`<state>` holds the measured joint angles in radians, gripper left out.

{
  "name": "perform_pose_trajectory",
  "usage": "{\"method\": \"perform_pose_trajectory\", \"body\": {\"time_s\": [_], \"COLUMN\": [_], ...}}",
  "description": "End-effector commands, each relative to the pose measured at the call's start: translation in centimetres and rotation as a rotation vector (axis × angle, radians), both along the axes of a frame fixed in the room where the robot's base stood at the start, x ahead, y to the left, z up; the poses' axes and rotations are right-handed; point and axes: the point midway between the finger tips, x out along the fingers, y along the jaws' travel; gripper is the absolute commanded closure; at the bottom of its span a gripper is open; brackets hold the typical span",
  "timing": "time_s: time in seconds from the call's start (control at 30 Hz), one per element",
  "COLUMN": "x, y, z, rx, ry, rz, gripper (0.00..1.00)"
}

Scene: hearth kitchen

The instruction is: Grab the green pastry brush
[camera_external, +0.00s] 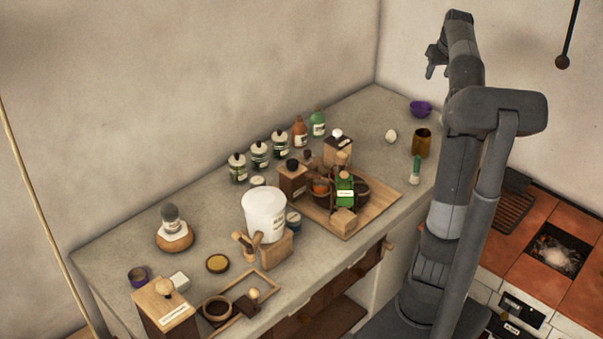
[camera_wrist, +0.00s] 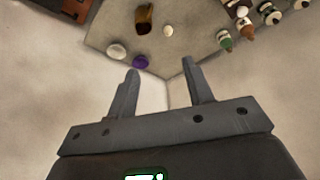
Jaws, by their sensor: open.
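A small green-handled item with a pale end, which looks like the pastry brush (camera_external: 415,169), is on the counter's right end in the external view, in front of the brass cup (camera_external: 422,143). I cannot make it out in the wrist view. My gripper (camera_external: 431,70) is raised high above the counter, well away from the brush. In the wrist view my gripper (camera_wrist: 160,68) has its two fingers apart with nothing between them.
A purple bowl (camera_external: 420,108) and a white egg (camera_external: 391,136) are near the brass cup. A wooden board (camera_external: 384,207) with bottles and boxes lies to the left. A white bucket (camera_external: 264,216) stands mid-counter. The stove (camera_external: 546,252) is at right.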

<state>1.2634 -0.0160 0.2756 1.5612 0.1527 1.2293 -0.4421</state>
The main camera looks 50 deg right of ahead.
Motion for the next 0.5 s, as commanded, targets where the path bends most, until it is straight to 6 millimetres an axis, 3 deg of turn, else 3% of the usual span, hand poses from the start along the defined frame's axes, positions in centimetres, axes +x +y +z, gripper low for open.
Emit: {"method": "perform_pose_trajectory", "body": {"time_s": [0.17, 0.3, 0.4, 0.5], "x": [-0.3, -0.3, -0.2, -0.1], "y": [0.1, 0.1, 0.2, 0.2], "z": [-9.5, -18.9, -24.3, -27.5], "rx": [0.012, 0.015, 0.015, 0.009], "ry": [0.007, 0.006, 0.004, 0.002], "rz": [-0.005, -0.003, -0.001, 0.003], "gripper": [0.53, 0.53, 0.53, 0.53]}}
